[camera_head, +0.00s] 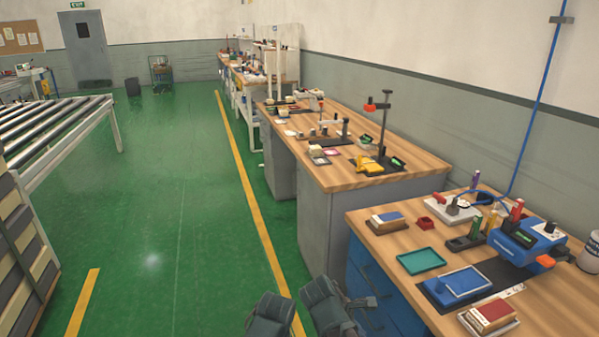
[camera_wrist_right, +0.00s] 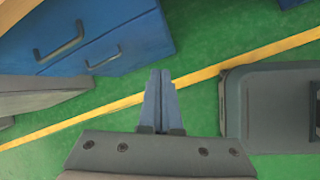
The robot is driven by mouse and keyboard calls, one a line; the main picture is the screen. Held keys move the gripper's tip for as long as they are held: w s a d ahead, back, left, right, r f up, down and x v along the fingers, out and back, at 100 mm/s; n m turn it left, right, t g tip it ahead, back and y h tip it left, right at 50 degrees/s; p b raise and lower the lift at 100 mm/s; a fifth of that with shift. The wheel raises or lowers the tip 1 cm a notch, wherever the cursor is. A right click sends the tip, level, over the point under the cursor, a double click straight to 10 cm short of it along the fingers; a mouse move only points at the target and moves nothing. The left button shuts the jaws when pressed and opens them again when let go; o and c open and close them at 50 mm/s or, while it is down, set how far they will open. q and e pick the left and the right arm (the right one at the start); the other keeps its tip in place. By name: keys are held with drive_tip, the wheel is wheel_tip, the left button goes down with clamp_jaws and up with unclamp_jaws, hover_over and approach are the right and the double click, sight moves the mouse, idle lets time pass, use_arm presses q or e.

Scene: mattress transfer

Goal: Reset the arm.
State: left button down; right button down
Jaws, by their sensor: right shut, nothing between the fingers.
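My right gripper (camera_wrist_right: 160,78) shows in the right wrist view with its two blue-grey fingers together and nothing between them. It is over the green floor and the yellow floor line, beside a blue drawer cabinet (camera_wrist_right: 105,38). In the head view, dark parts of my two arms show at the bottom edge, left of the blue drawers (camera_head: 368,285). My left gripper's fingers cannot be made out. Neither arm is seen holding anything.
A wooden workbench (camera_head: 380,250) with trays, small boxes and a blue device (camera_head: 525,240) stands at right. More benches run behind it. A roller conveyor (camera_head: 50,125) and a stack of beige and dark slabs (camera_head: 22,235) are at left. The green floor between (camera_head: 170,210) is clear.

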drive_tip(key=s+a+f+m+g+y, duration=0.25)
drive_tip(key=s+a+m+y, duration=0.25)
drive_tip(key=s+a+m, duration=0.45)
wheel_tip(320, 180, up, 15)
drive_tip(key=w+m+p, duration=0.1)
drive_tip(key=m+p, duration=0.1)
drive_tip(key=p, duration=1.3)
drive_tip(key=shift+w+a, duration=0.35)
drive_tip(key=shift+f+t, duration=0.1)
drive_tip(key=shift+t, duration=0.15)
